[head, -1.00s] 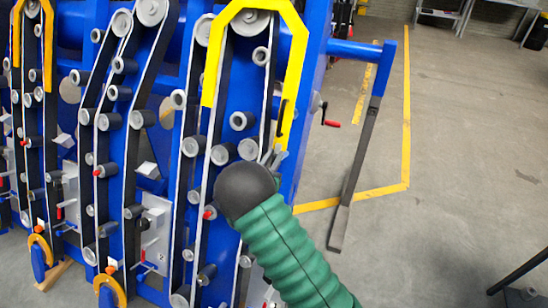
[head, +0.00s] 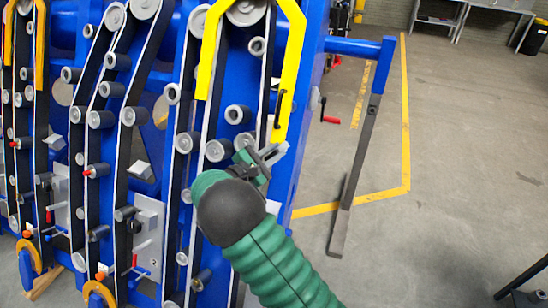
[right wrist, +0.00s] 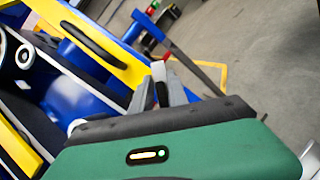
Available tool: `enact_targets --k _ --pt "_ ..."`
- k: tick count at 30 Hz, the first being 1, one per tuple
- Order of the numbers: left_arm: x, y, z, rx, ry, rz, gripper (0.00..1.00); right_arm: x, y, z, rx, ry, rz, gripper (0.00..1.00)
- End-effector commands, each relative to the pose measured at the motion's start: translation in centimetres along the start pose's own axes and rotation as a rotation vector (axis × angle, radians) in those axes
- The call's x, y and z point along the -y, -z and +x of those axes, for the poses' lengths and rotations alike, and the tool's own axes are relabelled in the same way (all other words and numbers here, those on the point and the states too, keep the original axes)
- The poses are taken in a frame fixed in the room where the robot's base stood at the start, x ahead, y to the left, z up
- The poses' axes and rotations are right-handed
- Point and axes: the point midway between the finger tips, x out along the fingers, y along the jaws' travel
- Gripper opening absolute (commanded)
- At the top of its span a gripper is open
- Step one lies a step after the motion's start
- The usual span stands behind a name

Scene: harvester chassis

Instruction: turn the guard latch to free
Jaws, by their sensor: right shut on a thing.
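The yellow guard (head: 292,60) frames the top of the right-hand belt run on the blue chassis, with a black handle (head: 279,108) on its right leg. The handle also shows in the right wrist view (right wrist: 94,45). My right gripper (head: 272,153) is at the lower end of that leg. In the right wrist view its grey fingers (right wrist: 160,88) are shut on a small piece just beyond the guard's end, which I take to be the guard latch. The fingers mostly hide it, so its angle cannot be read. My left gripper is not in view.
Rollers and belts fill the blue chassis (head: 290,165) to the left of my right gripper. A blue arm with a dark hanging bar (head: 358,165) juts out on the right. A red-handled crank (head: 329,119) sits near the chassis edge.

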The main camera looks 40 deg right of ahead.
Motion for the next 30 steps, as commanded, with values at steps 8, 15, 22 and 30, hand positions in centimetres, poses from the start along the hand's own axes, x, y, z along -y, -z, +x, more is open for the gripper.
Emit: enact_targets --k 8,15,22,30 --pt "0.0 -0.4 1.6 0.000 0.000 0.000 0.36 0.6 0.7 -0.2 -0.009 0.131 0.225 0.00" --pt "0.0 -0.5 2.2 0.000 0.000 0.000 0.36 0.9 0.7 -0.3 -0.008 0.244 0.417 0.00" --pt "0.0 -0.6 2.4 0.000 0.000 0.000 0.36 1.1 0.8 -0.4 -0.008 0.336 0.575 0.00" --pt "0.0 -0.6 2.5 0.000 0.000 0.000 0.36 1.3 0.8 -0.5 -0.006 0.406 0.692 0.00"
